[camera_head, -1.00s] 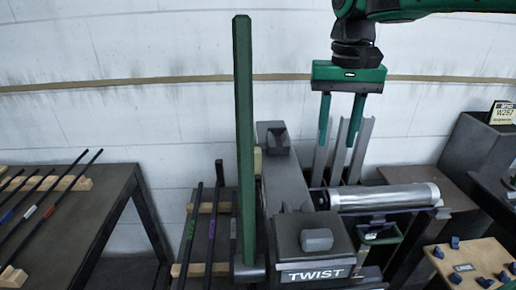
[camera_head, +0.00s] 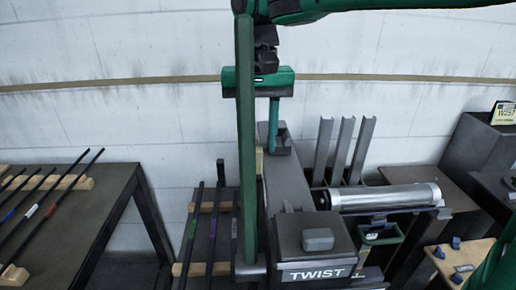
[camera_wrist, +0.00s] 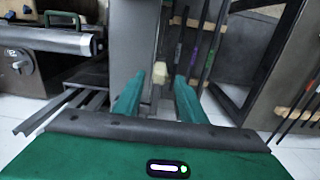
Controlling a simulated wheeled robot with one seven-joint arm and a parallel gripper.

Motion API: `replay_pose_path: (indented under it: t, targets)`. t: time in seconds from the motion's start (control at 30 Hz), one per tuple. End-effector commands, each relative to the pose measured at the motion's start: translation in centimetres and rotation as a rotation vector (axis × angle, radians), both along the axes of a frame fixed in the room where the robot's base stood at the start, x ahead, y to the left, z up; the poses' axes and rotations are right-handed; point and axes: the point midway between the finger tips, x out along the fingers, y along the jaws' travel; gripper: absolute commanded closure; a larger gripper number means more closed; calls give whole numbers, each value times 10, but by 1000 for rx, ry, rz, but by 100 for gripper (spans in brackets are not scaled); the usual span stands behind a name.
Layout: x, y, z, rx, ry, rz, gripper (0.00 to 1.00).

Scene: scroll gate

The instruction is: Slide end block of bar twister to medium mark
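The bar twister is a dark grey machine with a "TWIST" front block (camera_head: 316,248) and a long bed (camera_head: 288,187) running back to a dark end block (camera_head: 281,142). A pale block (camera_head: 258,161) shows at the bed's left side; the wrist view shows a pale block (camera_wrist: 157,80) between and beyond my finger lines. My gripper (camera_head: 260,145) points down over the bed's far end, fingers apart, nothing visibly held. One finger is hidden behind the green post; contact with the end block cannot be told. Wrist view shows both green fingers (camera_wrist: 171,82). No medium mark is readable.
A tall green post (camera_head: 246,140) stands close left of the twister, in front of my gripper. Dark rods (camera_head: 214,225) lie to the left. A rod table (camera_head: 85,200) is far left.

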Motion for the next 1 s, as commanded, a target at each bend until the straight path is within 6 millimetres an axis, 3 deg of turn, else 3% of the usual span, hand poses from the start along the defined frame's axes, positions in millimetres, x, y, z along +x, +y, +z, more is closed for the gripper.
replay_pose_path:
  t: [0.2,0.57,0.6,0.77,1.0]
  targets:
    - [0,-1,-24,-1,1,-1,62]
    - [0,0,-29,0,-1,-1,62]
    - [0,0,-29,0,-1,-1,65]
    - [0,0,-29,0,-1,-1,100]
    - [8,-5,-29,0,0,-10,100]
